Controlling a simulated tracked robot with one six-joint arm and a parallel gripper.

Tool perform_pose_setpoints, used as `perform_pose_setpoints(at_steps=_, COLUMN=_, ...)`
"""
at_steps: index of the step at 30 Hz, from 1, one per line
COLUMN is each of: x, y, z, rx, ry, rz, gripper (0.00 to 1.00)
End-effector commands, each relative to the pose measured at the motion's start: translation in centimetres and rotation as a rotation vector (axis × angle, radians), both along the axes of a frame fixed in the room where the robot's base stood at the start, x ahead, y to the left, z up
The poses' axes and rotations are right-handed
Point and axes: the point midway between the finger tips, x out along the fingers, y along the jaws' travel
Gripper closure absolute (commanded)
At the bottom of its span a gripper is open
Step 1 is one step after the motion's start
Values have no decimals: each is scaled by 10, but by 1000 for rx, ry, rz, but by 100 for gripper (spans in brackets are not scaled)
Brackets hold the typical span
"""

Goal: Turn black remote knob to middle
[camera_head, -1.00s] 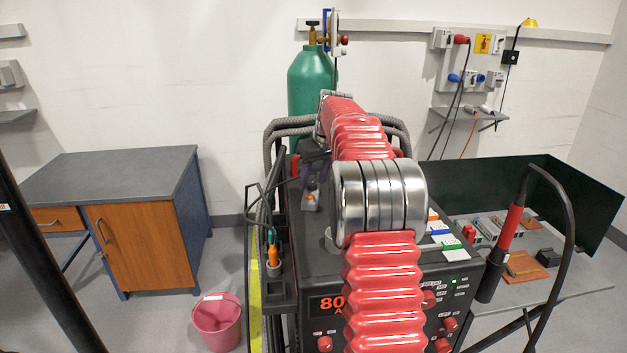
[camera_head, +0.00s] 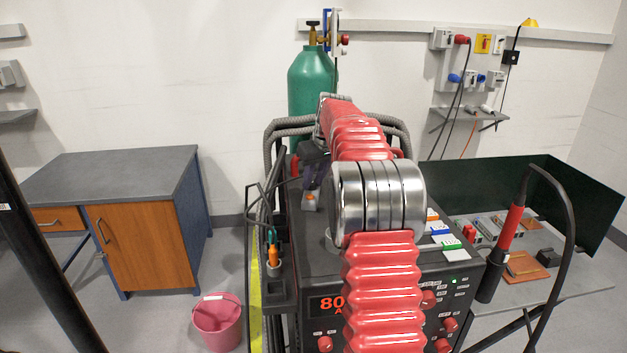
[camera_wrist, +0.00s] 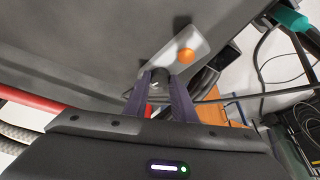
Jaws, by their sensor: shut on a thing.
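The remote is a small light-grey plate with an orange button on the dark top of the welding machine. It shows in the head view (camera_head: 309,203) and the wrist view (camera_wrist: 194,47). Its black knob (camera_wrist: 158,77), with a white mark, stands beside the orange button in the wrist view. My gripper (camera_wrist: 160,86) has its two dark purple fingers around the knob, shut on it. In the head view my gripper (camera_head: 317,172) is partly hidden by my red arm, and the knob cannot be made out.
The welding machine (camera_head: 308,262) has red front knobs and a lit display. Grey hoses (camera_head: 290,122) and a green gas cylinder (camera_head: 310,80) stand behind. An orange-handled tool (camera_head: 273,255) sits in a side holder. A torch (camera_head: 510,228) stands at the right.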

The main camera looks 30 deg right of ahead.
Motion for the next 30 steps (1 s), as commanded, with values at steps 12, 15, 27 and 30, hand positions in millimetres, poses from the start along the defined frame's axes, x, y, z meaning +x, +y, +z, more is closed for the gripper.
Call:
perform_pose_setpoints(at_steps=12, x=0, y=1, z=0, rx=1, ry=1, rz=-51, gripper=99)
perform_pose_setpoints(at_steps=15, x=0, y=1, z=0, rx=0, ry=0, rz=-91, gripper=99)
perform_pose_setpoints(at_steps=27, x=2, y=4, z=1, rx=-1, ry=0, rz=-352, gripper=99)
perform_pose_setpoints(at_steps=30, x=2, y=6, z=1, rx=0, ry=0, rz=-431, gripper=99)
